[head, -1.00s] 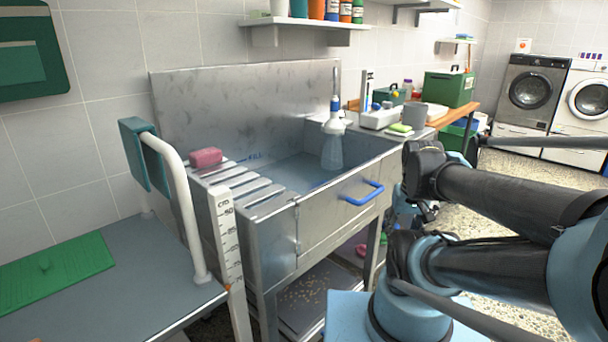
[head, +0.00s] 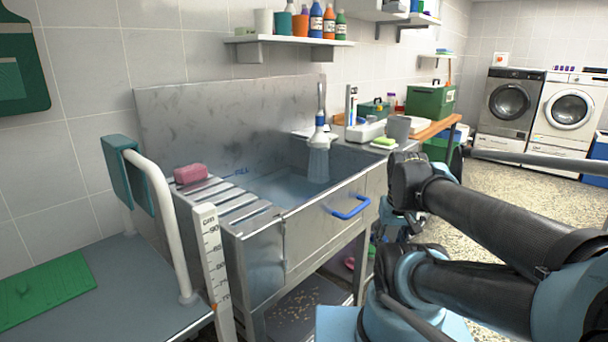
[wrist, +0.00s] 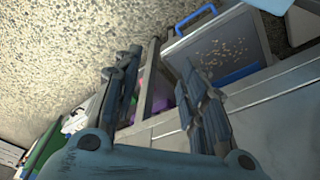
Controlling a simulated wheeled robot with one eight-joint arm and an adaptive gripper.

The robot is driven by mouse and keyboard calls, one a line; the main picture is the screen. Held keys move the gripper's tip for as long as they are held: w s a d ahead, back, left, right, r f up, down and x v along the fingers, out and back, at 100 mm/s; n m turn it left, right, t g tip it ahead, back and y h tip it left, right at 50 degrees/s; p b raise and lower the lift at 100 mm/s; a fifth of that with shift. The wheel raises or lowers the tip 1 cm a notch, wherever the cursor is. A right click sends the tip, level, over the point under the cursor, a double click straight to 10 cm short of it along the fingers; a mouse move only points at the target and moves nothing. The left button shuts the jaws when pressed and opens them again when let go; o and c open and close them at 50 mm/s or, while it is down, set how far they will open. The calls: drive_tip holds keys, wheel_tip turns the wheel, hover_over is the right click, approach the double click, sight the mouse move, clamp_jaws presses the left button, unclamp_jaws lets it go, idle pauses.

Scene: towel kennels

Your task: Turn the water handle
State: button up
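The tap (head: 319,139) stands at the back right of the steel sink (head: 262,262). It has a white and blue body, a thin upright grey part above and a pale stream or spout below. I cannot make out which part is the water handle. A blue bar handle (head: 350,207) is on the sink's front panel and also shows in the wrist view (wrist: 194,19). My gripper (wrist: 160,60) is open and empty, its two fingers spread apart, with the floor and the sink's lower shelf beyond them. The tap is not seen in the wrist view.
A pink soap-like block (head: 190,173) lies on the slatted drainboard. A grey cup (head: 397,128) and a green box (head: 430,101) stand on the counter to the right. A grooming table (head: 130,290) with a white rail is at left. Speckled floor (head: 480,210) is open at right.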

drive_tip(key=w+r+n, duration=0.1)
drive_tip(key=w+r, duration=1.1)
drive_tip(key=r, duration=0.2)
wheel_tip(320, 180, up, 25)
drive_tip(key=n+t+y, duration=0.2)
drive_tip(key=n, duration=0.1)
hover_over(361, 118)
drive_tip(key=s+d, duration=0.3)
drive_tip(key=s, duration=0.2)
drive_tip(key=x, duration=1.7)
drive_tip(key=shift+s+f, duration=0.2)
drive_tip(key=shift+f, duration=0.05)
clamp_jaws()
